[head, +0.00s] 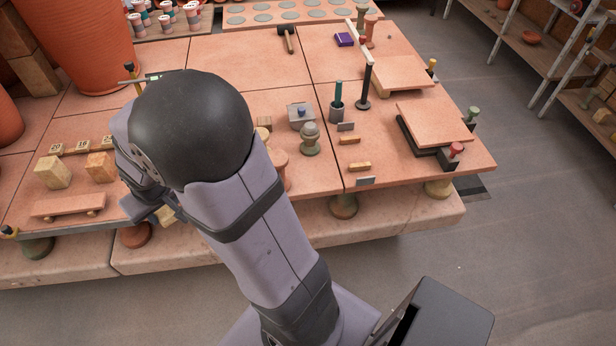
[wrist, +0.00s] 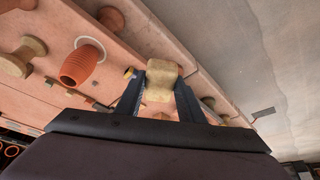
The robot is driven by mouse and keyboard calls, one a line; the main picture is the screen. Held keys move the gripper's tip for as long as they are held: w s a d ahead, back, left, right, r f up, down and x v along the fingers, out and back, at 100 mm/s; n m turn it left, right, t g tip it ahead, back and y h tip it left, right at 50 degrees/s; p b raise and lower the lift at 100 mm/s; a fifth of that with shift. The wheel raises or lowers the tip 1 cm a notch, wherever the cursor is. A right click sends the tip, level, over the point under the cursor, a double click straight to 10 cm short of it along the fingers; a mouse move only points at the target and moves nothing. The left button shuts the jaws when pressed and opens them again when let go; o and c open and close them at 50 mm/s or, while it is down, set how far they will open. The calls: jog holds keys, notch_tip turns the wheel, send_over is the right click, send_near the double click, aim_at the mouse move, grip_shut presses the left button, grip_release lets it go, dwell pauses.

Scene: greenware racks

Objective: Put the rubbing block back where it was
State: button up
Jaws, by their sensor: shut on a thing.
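A pale tan block, which looks like the rubbing block (wrist: 160,79), is held between the two dark fingers of my gripper (wrist: 160,98) in the wrist view. Its far end stands out past the fingertips. The tiled table edge shows beyond it, and I cannot tell how high above the surface it is. In the head view my arm's large dark joint and pale link cover most of the gripper, which is over the left front part of the table, near its front edge. No empty spot marked for the block can be told apart.
In the head view, two wooden cubes (head: 53,172) and a low board (head: 68,206) are left of my gripper. A grey-green knobbed piece (head: 310,140) and a grey cup (head: 337,111) stand to the right. In the wrist view, a ribbed terracotta piece (wrist: 80,66) and a spool (wrist: 24,57) are at left.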

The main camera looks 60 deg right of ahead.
jog(key=w+d+m+g+h+b, duration=0.25)
jog(key=d+m, duration=0.55)
jog(key=d, duration=0.8)
jog(key=s+d+m+g+h, duration=0.1)
jog(key=s+d+m, duration=0.15)
jog(key=d, duration=0.35)
jog(key=s+d+m+h, duration=0.1)
jog(key=s+d+m, duration=0.1)
jog(key=d+m, duration=0.3)
jog(key=m+g+y, duration=0.2)
jog(key=m+g, duration=0.2)
jog(key=m, duration=0.6)
send_over(323, 179)
jog(key=a, duration=0.1)
notch_tip(323, 179, down, 4)
jog(key=r, duration=0.1)
jog(key=shift+w+f+p, duration=0.15)
jog(key=shift+f, duration=1.6)
jog(key=shift+w+f+p, duration=0.15)
jog(key=shift+f+p, duration=0.05)
jog(key=shift+f, duration=1.5)
jog(key=shift+w+f+p, duration=0.15)
jog(key=shift+f, duration=1.6)
jog(key=shift+f, duration=0.15)
jog(key=o, duration=1)
